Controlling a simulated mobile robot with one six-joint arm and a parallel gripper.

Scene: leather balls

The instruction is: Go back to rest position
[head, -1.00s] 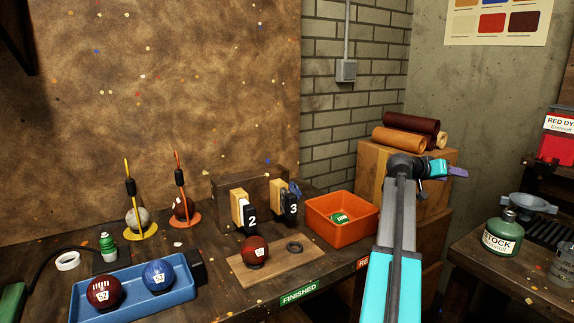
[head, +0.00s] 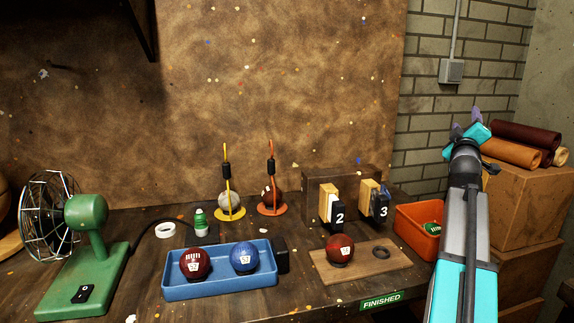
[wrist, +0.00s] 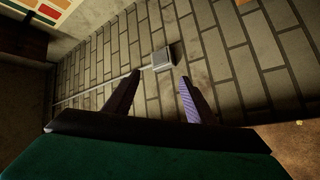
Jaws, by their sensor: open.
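My gripper (head: 467,121) is raised at the right in the head view, in front of the brick wall and above the level of the orange bin. Its two purple fingers are spread apart with nothing between them. In the wrist view, the open fingers (wrist: 155,95) point at the brick wall (wrist: 225,60) and a grey wall box (wrist: 163,59). My gripper touches nothing that I can see. My arm covers part of the orange bin and the cardboard boxes.
A blue tray (head: 221,290) holds a red and a blue ball. A dark red ball (head: 340,249) sits on a wooden board (head: 327,272). The orange bin (head: 402,222) holds a green item. A green fan (head: 88,240) stands at left. Leather rolls (head: 510,152) lie on boxes (head: 535,200).

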